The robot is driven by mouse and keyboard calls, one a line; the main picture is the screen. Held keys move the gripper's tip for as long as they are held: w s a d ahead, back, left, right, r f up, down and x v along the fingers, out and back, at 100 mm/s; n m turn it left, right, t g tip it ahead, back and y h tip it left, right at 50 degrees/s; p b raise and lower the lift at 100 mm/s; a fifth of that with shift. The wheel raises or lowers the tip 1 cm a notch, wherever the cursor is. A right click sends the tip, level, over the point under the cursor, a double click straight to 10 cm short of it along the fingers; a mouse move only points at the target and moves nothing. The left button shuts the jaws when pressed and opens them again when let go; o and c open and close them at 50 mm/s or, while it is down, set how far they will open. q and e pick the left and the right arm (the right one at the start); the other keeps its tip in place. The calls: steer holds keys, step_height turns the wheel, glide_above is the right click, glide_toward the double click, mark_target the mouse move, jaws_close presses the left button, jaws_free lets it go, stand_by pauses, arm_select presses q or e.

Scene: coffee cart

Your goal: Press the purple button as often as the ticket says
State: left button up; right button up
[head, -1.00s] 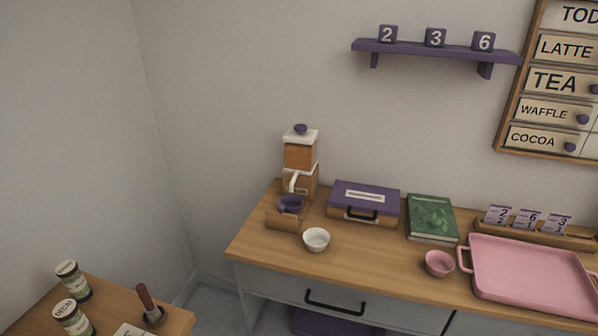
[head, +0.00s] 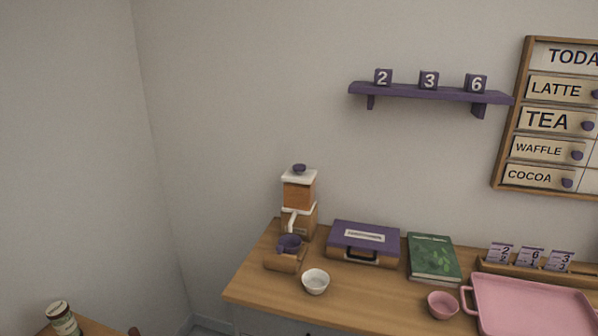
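Several small purple-and-white tickets stand in a wooden holder (head: 545,275) at the back right of the counter: one reads 2 (head: 500,252), one 6 (head: 531,257), one 3 (head: 561,261). Smaller marks below the digits are too small to read. A wooden and white dispenser or grinder (head: 299,190) stands at the counter's back left with a purple knob (head: 299,168) on top. I cannot tell whether this knob is a button, and no other clear purple button shows. Neither of my grippers is in view.
The counter (head: 250,288) also holds a purple cup (head: 288,243), white bowl (head: 316,282), purple-lidded box (head: 363,237), green book (head: 433,258), pink bowl (head: 443,305) and pink tray (head: 530,308). A wall shelf (head: 430,92) bears blocks 2, 3, 6. A menu board (head: 520,64) hangs right.

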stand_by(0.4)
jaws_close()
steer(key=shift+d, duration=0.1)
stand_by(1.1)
